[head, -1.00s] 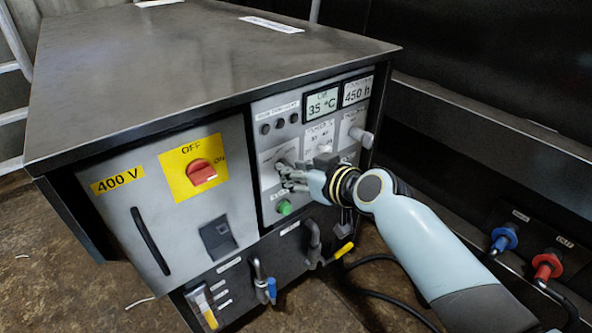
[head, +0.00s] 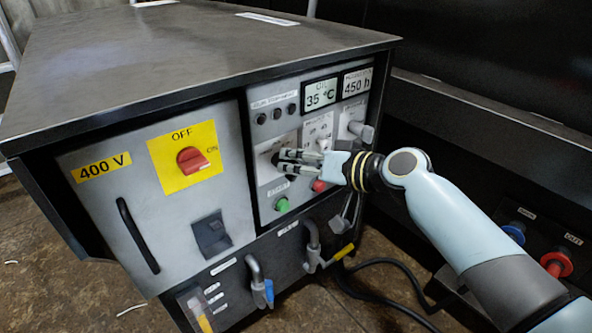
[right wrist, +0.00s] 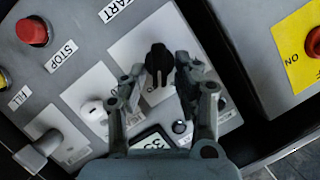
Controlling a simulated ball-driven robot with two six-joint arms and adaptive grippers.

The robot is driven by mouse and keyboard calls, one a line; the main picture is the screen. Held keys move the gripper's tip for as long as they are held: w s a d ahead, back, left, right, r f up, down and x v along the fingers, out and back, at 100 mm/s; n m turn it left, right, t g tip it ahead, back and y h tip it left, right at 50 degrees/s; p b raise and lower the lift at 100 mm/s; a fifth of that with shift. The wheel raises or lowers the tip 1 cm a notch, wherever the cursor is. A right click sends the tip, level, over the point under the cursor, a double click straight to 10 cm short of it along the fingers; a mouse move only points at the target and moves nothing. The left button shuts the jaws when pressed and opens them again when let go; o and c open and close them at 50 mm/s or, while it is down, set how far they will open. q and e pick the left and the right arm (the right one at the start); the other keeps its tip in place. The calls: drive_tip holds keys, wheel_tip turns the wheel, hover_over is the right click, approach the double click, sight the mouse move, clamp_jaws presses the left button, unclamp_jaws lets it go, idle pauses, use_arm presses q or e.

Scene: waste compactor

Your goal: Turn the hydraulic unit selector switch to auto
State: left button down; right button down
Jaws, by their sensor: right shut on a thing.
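The black selector knob (right wrist: 158,62) sits on a white plate of the grey control panel (head: 262,97). In the right wrist view it lies between the two fingers of my right gripper (right wrist: 160,78), which is shut on it. In the head view the right gripper (head: 282,162) reaches the panel from the right, and its fingers hide the knob. The lettering on the knob's plate is too small to read. My left gripper is not in view.
A green button (head: 281,204) and a red button (head: 319,186) sit below the gripper. A red rotary switch (head: 192,160) on a yellow plate is to the left. A grey lever (head: 361,131) stands close on the right. Hose valves lie beneath the panel.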

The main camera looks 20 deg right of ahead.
drive_tip(key=shift+d+f+m+y+b, duration=0.1)
drive_tip(key=shift+f+m+y+b, duration=0.2)
drive_tip(key=shift+m+b, duration=0.15)
drive_tip(key=shift+m, duration=0.35)
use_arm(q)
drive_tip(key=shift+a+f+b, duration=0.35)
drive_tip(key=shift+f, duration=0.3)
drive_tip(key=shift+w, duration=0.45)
use_arm(e)
drive_tip(key=shift+r+y, duration=0.1)
drive_tip(key=shift+y, duration=0.2)
drive_tip(key=c, duration=1.3)
unclamp_jaws()
drive_tip(key=shift+c, duration=0.2)
